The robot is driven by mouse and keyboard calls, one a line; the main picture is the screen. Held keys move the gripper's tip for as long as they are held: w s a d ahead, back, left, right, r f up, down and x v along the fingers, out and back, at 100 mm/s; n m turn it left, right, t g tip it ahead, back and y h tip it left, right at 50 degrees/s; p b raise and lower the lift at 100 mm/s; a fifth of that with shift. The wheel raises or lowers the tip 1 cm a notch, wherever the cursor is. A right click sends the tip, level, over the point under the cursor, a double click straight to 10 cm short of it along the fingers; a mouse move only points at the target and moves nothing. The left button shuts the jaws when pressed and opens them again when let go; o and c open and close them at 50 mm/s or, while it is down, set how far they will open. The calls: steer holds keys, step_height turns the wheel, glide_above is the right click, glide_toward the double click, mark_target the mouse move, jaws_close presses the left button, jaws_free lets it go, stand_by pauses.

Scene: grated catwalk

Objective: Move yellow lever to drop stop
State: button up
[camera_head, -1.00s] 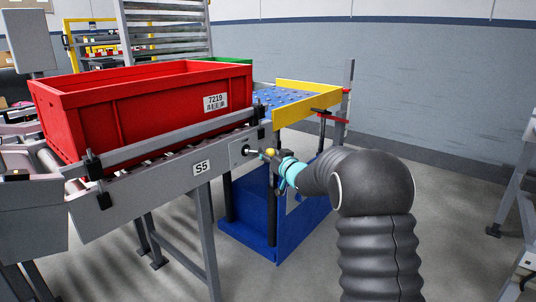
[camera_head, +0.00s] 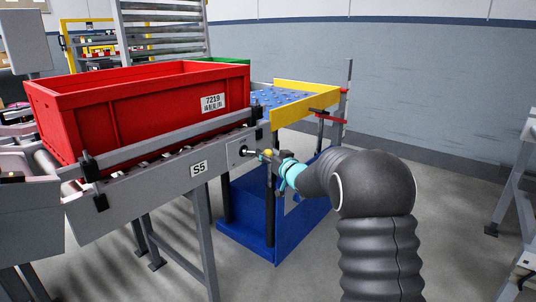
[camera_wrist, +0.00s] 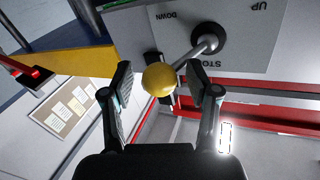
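The yellow lever's round knob (camera_wrist: 160,80) sits at the end of a grey rod from a dark pivot (camera_wrist: 208,38) on a grey plate (camera_wrist: 250,45). The plate reads UP, DOWN and a partly hidden STOP. In the wrist view the rod runs between the DOWN and STOP labels. My gripper (camera_wrist: 159,74) is open, with one finger on each side of the knob and gaps showing. In the head view the knob (camera_head: 267,153) is small, beside the conveyor side near the S5 label, with my gripper (camera_head: 278,160) right at it.
A red crate (camera_head: 150,105) labelled 7219 rests on the roller conveyor (camera_head: 140,185). A blue lift (camera_head: 295,225) with a yellow-edged top (camera_head: 300,100) stands behind the lever. Open floor lies to the right, before a grey wall.

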steer(key=v, duration=1.1)
steer(key=shift+s, duration=0.25)
steer(key=shift+d+r, duration=0.1)
steer(key=shift+d, duration=0.05)
steer(key=s+d+f+m+g+h, duration=0.2)
steer(key=s+d+f+g+h, duration=0.2)
steer(key=d+f+h, duration=0.55)
steer(key=s+f+g, duration=0.3)
steer(key=s, duration=0.3)
steer(key=s+a+r+g, duration=0.1)
steer(key=s+a+r, duration=0.1)
steer(key=s, duration=0.9)
steer(key=s+a+r+g+y, duration=0.1)
steer(key=s+r, duration=0.2)
steer(key=s, duration=0.8)
steer(key=s+a+r+g+y, duration=0.1)
steer(key=s+a+r, duration=0.1)
steer(key=s, duration=1)
steer(key=shift+a+r+m+g, duration=0.35)
steer(key=shift+r+m+g, duration=0.05)
steer(key=shift+r, duration=0.3)
